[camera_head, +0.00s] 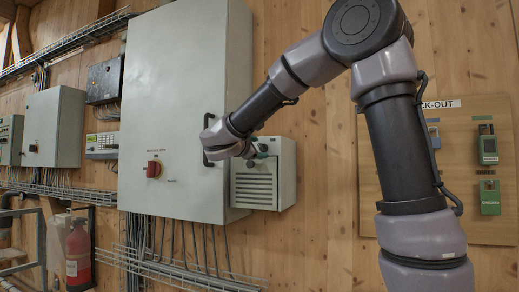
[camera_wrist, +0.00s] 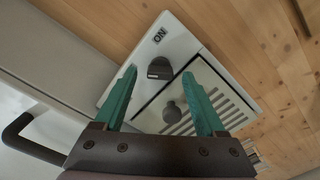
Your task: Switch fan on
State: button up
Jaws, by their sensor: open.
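A small pale fan box (camera_head: 283,166) with a slatted grille is mounted on the wooden wall, right beside the large grey cabinet. My gripper (camera_head: 260,153) is at the upper front of this box and hides part of it. A dark rotary knob (camera_wrist: 160,68) sits below the label. My two green fingers (camera_wrist: 159,73) are open, one on each side of the knob in the picture; contact cannot be told.
The large grey cabinet (camera_head: 180,100) with a red rotary switch (camera_head: 153,169) and a black handle (camera_head: 208,122) stands left of the box. The handle (camera_wrist: 17,132) is close at left in the wrist view. A lock-out board (camera_head: 463,220) is at right.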

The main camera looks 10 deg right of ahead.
jog(key=shift+w+d, duration=0.45)
jog(key=shift+w, duration=0.1)
grip_shut()
jog(key=shift+m, duration=0.3)
jog(key=m, duration=0.9)
jog(key=shift+m, duration=0.4)
jog(key=shift+f+m, duration=0.1)
jog(key=shift+m, duration=1.6)
